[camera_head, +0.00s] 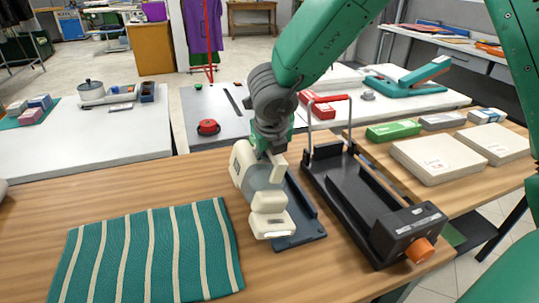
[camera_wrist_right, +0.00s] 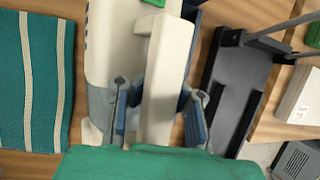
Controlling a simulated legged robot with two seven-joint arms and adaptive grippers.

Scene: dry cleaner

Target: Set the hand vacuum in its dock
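The hand vacuum (camera_head: 265,178) is cream with a grey translucent section and stands over the left side of the dark blue-grey dock (camera_head: 307,222) on the wooden table. It covers much of the dock. I cannot tell whether it rests in the dock or hovers just above it. My right gripper (camera_head: 268,156) comes down on the vacuum from above. My left gripper is not in view.
A teal striped cloth (camera_head: 150,255) lies at left. White boxes (camera_head: 437,159) lie at right. Bare wood shows in front of the dock.

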